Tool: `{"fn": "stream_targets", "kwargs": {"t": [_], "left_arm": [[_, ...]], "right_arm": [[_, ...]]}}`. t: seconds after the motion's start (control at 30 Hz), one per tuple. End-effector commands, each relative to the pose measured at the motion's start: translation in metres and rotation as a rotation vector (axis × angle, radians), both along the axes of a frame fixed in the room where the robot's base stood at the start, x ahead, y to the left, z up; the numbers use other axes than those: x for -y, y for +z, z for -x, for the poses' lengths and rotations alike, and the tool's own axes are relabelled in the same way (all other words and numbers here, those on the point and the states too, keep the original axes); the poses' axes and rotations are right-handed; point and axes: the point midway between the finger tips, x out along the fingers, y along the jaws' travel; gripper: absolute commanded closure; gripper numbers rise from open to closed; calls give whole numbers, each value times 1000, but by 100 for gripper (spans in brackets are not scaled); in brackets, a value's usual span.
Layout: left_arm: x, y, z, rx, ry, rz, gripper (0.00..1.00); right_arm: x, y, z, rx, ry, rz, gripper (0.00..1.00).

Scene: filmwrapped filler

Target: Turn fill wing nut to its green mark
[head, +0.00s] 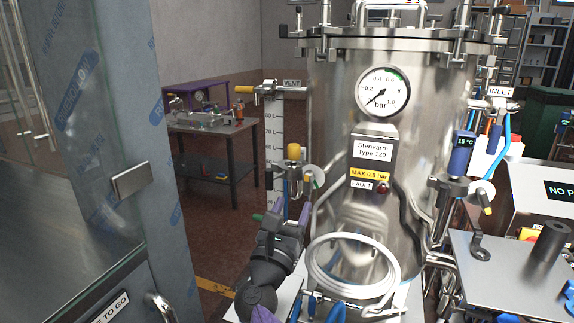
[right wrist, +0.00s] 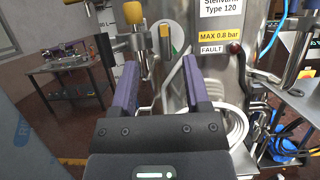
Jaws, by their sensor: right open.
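A metal valve fitting with an upright yellow knob (head: 293,151) stands at the left side of the steel vessel; the knob also shows in the right wrist view (right wrist: 133,12). Beside it is a pale round disc (head: 317,175). In the right wrist view, a yellow wing (right wrist: 164,42) shows against this disc, with a green mark (right wrist: 186,48) on its right side. I cannot read a fill label. My right gripper (right wrist: 160,68) is open and empty, its purple fingers pointing toward the fitting, apart from it. My left gripper is not in view.
The steel vessel (head: 345,225) carries a pressure gauge (head: 383,92) and a coiled white hose (head: 318,262). A glass door with a metal frame (head: 165,190) stands at the left. A dark table (head: 232,150) is behind. A grey bench (head: 500,262) is at the right.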

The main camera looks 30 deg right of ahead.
Motion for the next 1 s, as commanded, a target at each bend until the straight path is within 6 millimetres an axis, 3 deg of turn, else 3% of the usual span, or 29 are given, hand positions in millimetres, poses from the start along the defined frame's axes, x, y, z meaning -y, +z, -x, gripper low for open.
{"fn": "stream_targets", "kwargs": {"t": [0.4, 0.8, 1.0], "left_arm": [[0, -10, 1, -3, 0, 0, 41], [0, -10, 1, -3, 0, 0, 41], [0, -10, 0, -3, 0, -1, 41]], "right_arm": [[59, 29, -50, 1, 0, -2, 40], [66, 34, -55, 1, -1, -5, 40], [66, 34, -55, 1, 1, -5, 82]]}}
